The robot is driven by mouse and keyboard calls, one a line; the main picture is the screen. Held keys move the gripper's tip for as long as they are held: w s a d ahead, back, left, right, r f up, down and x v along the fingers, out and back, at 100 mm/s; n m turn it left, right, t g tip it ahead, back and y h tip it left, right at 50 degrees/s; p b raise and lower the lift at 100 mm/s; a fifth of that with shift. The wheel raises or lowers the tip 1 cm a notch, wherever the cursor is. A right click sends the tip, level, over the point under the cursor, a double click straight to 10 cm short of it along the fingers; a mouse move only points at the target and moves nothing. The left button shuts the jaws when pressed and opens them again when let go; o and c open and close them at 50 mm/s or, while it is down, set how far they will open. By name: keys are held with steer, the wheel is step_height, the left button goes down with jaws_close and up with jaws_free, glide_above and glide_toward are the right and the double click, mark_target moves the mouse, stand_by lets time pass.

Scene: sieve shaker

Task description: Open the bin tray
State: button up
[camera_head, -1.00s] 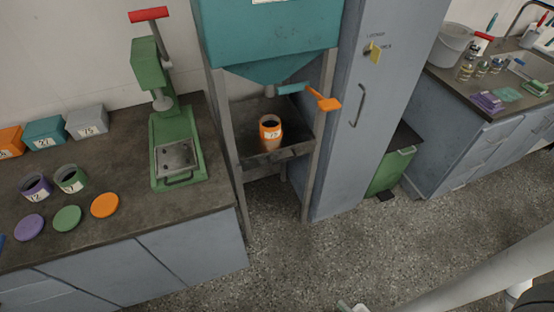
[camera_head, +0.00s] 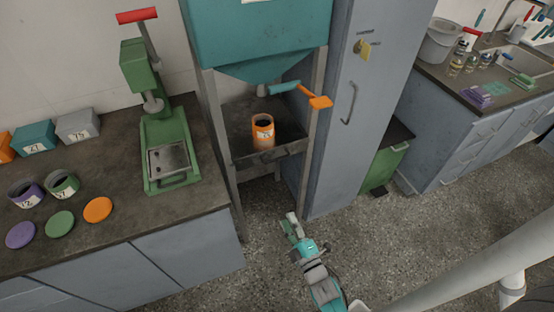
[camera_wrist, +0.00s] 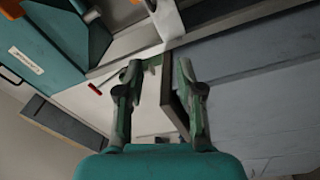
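A teal hopper bin (camera_head: 258,35) stands on a grey metal frame. A lever with an orange handle (camera_head: 319,101) sticks out below its funnel. A dark shelf or tray (camera_head: 240,150) crosses the frame under the funnel and carries an orange jar (camera_head: 263,138). I cannot tell whether it is the bin tray. My gripper (camera_head: 291,222) is low in front of the frame and to its right, over the floor, apart from hopper and lever. In the wrist view my gripper (camera_wrist: 160,66) is open and empty, and the hopper (camera_wrist: 50,45) shows at upper left.
A tall grey locker (camera_head: 350,130) stands right of the frame, with a green bin (camera_head: 383,170) beside it. The left counter (camera_head: 120,215) holds a green press (camera_head: 170,150), jars, lids and boxes. A sink counter (camera_head: 450,85) stands at right.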

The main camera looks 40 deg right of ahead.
mark_target(277, 159)
steer(key=w+d+r+n, duration=0.1)
steer(key=w+d, duration=0.3)
steer(key=w, duration=0.3)
steer(key=w+d+r+n+h, duration=0.1)
steer(key=w+d, duration=0.2)
steer(key=w, duration=0.4)
steer(key=w+d+r+n, duration=0.1)
steer(key=w+d+n, duration=0.1)
steer(key=w+d, duration=0.2)
steer(key=shift+w+d+t, duration=0.15)
steer(key=shift+w+t, duration=0.05)
steer(key=shift+w, duration=0.6)
steer(key=shift+w+d+t, duration=0.15)
steer(key=shift+w+t, duration=0.05)
steer(key=shift+w, duration=0.6)
jaws_close()
